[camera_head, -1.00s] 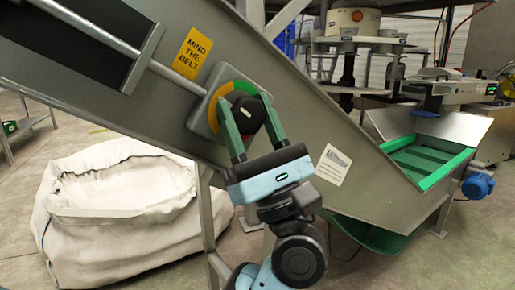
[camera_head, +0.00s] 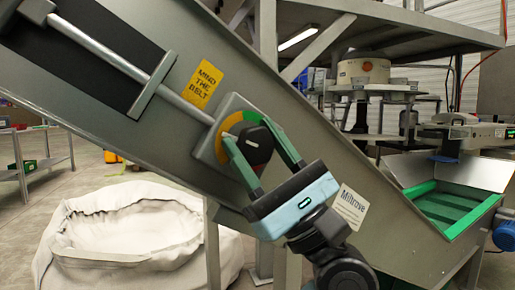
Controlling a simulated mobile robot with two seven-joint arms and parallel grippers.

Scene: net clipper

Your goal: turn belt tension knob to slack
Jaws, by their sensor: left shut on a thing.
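The belt tension knob (camera_head: 257,146) is black with a pale pointer mark. It sits on a grey plate with a dial (camera_head: 229,125) showing orange on its left and green along its top, on the side of the sloping conveyor (camera_head: 330,141). My left gripper (camera_head: 251,136) reaches up from the lower right, with one green finger on each side of the knob. It is shut on the knob, and its fingers hide part of the knob and dial. My right gripper is not in view.
A yellow "Mind the belt" sign (camera_head: 199,86) is above the dial. A metal rod (camera_head: 112,61) runs along the conveyor to the knob plate. A large white sack (camera_head: 125,235) stands on the floor at lower left. A green-edged hopper (camera_head: 452,206) is at right.

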